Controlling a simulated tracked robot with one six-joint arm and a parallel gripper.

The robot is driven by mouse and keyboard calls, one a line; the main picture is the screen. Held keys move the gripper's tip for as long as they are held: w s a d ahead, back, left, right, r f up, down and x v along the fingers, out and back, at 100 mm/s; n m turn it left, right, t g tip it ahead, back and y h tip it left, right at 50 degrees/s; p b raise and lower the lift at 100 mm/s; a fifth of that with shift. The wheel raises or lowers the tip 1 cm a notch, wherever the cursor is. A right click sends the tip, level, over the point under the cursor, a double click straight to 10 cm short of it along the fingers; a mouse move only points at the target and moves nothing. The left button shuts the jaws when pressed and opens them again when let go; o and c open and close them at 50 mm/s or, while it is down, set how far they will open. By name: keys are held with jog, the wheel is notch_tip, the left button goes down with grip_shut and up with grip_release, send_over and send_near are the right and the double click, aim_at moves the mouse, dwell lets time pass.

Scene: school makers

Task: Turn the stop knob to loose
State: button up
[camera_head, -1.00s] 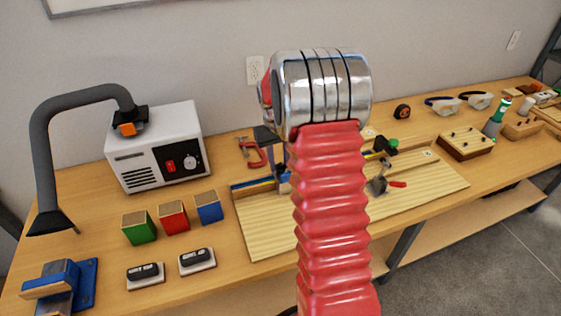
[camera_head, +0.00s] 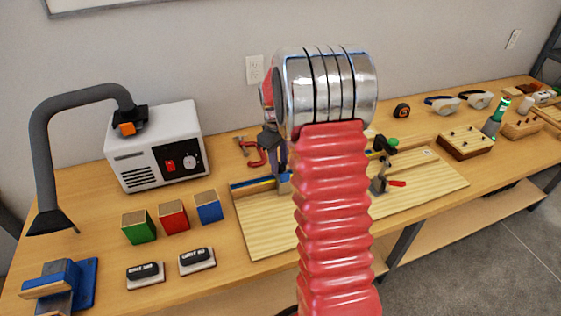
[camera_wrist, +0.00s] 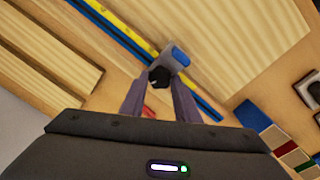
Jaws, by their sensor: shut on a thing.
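The stop knob (camera_wrist: 158,77) is a small dark knob on the side of a grey-and-blue stop block (camera_wrist: 176,57), seen in the wrist view. The block sits on a blue rail (camera_wrist: 108,37) with a yellow scale strip beside it. My gripper (camera_wrist: 158,86) has its two grey fingers on either side of the knob, shut on it. In the head view, my gripper (camera_head: 281,166) reaches down to the stop block (camera_head: 284,187) at the back of the wooden board (camera_head: 262,222). The knob is hidden there, and no loose or tight marking can be read.
A red-handled toggle clamp (camera_head: 383,182) is on the board's right. My arm hides the board's middle.

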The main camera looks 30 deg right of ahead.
jog(key=shift+s+f, duration=0.15)
jog(key=shift+s, duration=0.05)
jog(key=o, duration=0.8)
jog(key=shift+c, duration=0.2)
jog(key=shift+o, duration=1.4)
jog(key=shift+w, duration=0.1)
notch_tip(320, 180, up, 14)
jog(key=shift+a, duration=0.45)
jog(key=shift+f, duration=0.1)
